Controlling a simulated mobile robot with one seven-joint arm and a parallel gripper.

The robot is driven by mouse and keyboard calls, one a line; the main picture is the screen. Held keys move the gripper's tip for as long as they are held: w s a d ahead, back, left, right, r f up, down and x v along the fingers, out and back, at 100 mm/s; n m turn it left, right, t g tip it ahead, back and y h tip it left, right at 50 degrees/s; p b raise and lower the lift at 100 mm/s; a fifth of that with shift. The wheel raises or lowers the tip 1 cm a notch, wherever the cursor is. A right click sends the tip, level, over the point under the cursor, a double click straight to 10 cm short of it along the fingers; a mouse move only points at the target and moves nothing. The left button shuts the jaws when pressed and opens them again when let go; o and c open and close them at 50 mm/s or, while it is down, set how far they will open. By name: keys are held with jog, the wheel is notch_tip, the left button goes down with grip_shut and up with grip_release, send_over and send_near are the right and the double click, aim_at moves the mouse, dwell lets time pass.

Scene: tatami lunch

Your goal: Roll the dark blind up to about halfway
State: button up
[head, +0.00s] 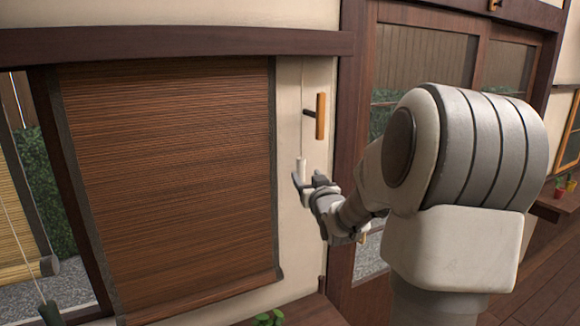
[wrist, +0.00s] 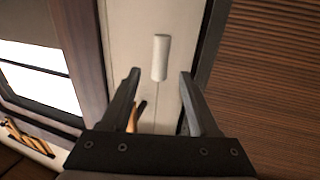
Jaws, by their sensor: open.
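The dark blind (head: 175,175) hangs in the head view, a brown slatted sheet with dark edge bands, let down over most of the window. Its edge also shows at the right of the wrist view (wrist: 270,70). A pale cylindrical pull (head: 301,166) hangs on a thin cord beside the blind's right edge; in the wrist view the pull (wrist: 160,57) stands just beyond the fingertips, roughly midway between them. My gripper (wrist: 158,75) is open and empty. In the head view my gripper (head: 310,180) is at the pull's lower end; I cannot tell whether they touch.
A wooden cleat (head: 320,116) is on the wall above and right of the pull. A light bamboo blind (head: 18,225) with a dark cord pull (head: 50,313) hangs at far left. A green plant (head: 268,318) stands below the dark blind. A dark post (head: 345,180) rises right of the wall strip.

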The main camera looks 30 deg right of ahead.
aim_at(302, 169)
jog(key=shift+p+x, duration=0.65)
jog(key=shift+x, duration=2.75)
jog(key=shift+c, duration=0.3)
grip_shut()
